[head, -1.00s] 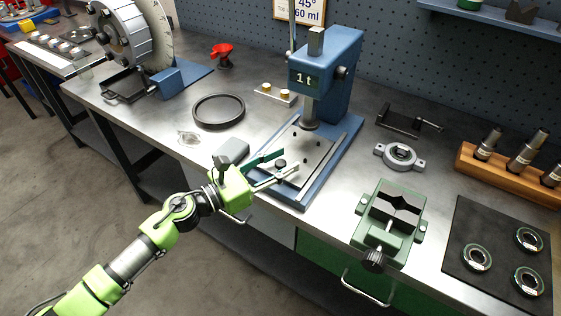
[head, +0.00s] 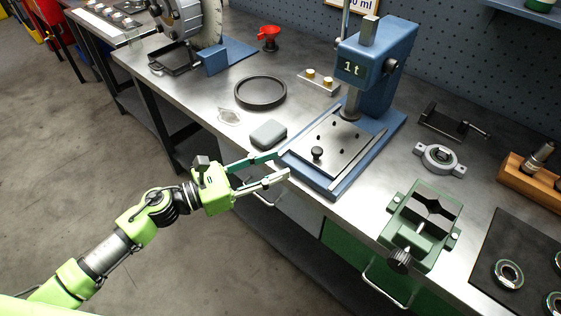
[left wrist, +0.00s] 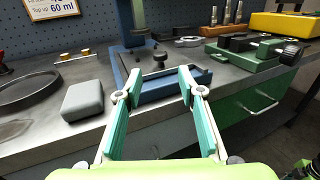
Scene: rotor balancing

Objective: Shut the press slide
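The press (head: 375,65) is blue and marked 1t. Its slide, a flat metal plate (head: 338,137), lies between the rails of the blue base under the ram. A black knob (head: 317,153) stands near the plate's front and also shows in the left wrist view (left wrist: 160,56). My left gripper (head: 283,165) is open and empty just in front of the base, short of the knob. In the left wrist view its fingertips (left wrist: 160,80) are spread, with the knob beyond the gap.
A grey block (head: 268,134) lies close left of the press, with a black ring (head: 260,93) behind it. A green vise (head: 421,222) and a grey bearing mount (head: 440,158) stand to the right. The bench's front edge is below my gripper.

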